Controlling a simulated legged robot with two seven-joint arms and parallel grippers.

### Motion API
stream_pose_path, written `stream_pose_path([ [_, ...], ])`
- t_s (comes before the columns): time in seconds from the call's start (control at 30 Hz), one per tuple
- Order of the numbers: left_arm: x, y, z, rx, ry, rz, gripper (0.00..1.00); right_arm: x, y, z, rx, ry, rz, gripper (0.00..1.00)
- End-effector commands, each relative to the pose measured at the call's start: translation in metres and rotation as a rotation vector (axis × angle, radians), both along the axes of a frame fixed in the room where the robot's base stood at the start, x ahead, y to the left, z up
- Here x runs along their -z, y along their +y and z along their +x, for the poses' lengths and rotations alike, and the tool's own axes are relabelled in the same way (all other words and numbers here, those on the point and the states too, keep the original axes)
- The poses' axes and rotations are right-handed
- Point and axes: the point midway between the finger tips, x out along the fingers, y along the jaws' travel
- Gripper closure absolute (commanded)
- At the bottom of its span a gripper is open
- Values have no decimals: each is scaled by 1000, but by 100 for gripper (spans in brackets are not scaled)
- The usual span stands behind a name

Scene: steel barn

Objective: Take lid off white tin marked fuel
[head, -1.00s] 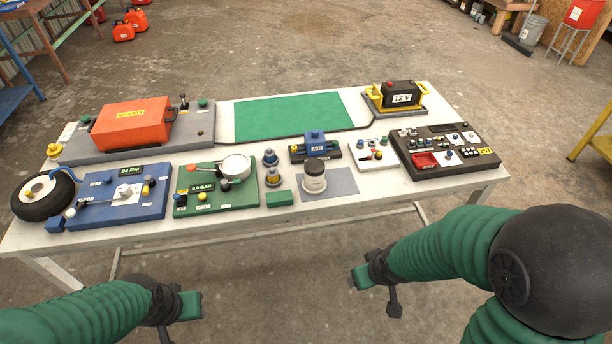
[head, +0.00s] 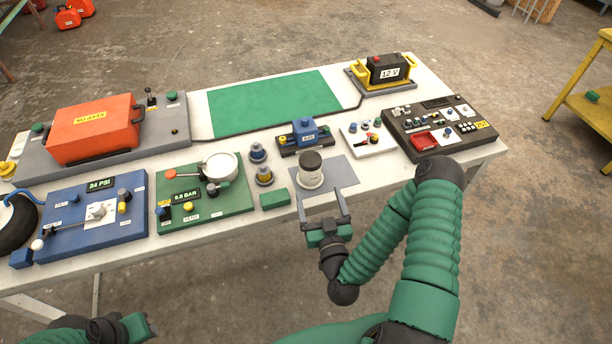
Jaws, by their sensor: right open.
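The white tin (head: 311,179) stands upright on a grey mat (head: 342,170) near the front edge of the table. Its dark lid (head: 310,160) sits on top. Any marking on the tin is too small to read. My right gripper (head: 323,196) is open and empty, just in front of the tin, with its two fingers pointing toward it. The tin is not between the fingers. My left gripper (head: 140,326) is at the bottom left, in front of the table and away from the tin. Its fingers are not clear enough to judge.
A green block (head: 275,198) and two knobbed fittings stand left of the tin. A blue device (head: 303,134) is behind it. A white switch board (head: 368,139) and a black panel (head: 440,128) are to the right. The green mat (head: 268,103) at the back is clear.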

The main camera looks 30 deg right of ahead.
Motion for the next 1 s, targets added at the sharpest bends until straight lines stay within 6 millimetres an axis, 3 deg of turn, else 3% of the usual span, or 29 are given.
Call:
stream_pose_path([
  [0.1, -8, 0, 0, 0, 0, 0, 64, -4, -12, 30, 3, -4, -3, 15],
  [0.3, -10, 0, 0, 0, -1, 0, 64, 0, -28, 72, 2, -2, 2, 15],
  [0.47, -11, 0, 0, 0, 0, 0, 64, 1, -35, 87, 1, 1, 1, 15],
  [0.7, -15, 0, 0, 0, 0, 0, 64, 6, -52, 123, 0, 2, 3, 15],
  [0.97, -15, 0, 0, 0, 0, 0, 64, 6, -54, 130, -2, 2, 2, 15],
  [1.0, -15, 0, 0, 0, 0, 0, 64, 6, -54, 129, -2, 2, 2, 19],
])
